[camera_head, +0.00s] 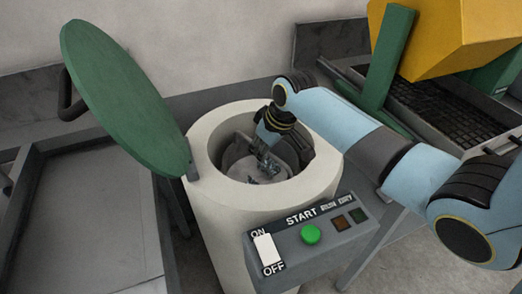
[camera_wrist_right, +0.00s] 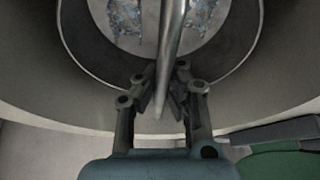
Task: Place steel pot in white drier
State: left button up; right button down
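The white drier (camera_head: 225,218) stands in the middle of the head view with its round green lid (camera_head: 120,95) swung up to the left. My right gripper (camera_head: 265,152) reaches down into its opening. The steel pot (camera_head: 246,168) is inside the drier, partly hidden by the gripper and rim; bluish-grey pieces lie in it. In the right wrist view, the pot's upright rod (camera_wrist_right: 172,40) runs between the fingers of my right gripper (camera_wrist_right: 167,75), which are drawn in close around it. The pot's floor (camera_wrist_right: 142,45) shows beyond. My left gripper is not in view.
A control box (camera_head: 320,235) with a white ON/OFF switch, a green START button (camera_head: 311,234) and two darker buttons sits at the drier's front. An empty grey tray-like table (camera_head: 90,220) is at left. A yellow hopper (camera_head: 440,40) with green supports stands at back right.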

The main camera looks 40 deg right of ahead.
jog(key=c, duration=2)
grip_release()
jog(key=o, duration=0.5)
jog(key=p+v, duration=0.1)
jog(key=v, duration=1.1)
jog(key=shift+r+p, duration=0.1)
jog(key=shift+p, duration=0.2)
jog(key=shift+s, duration=0.15)
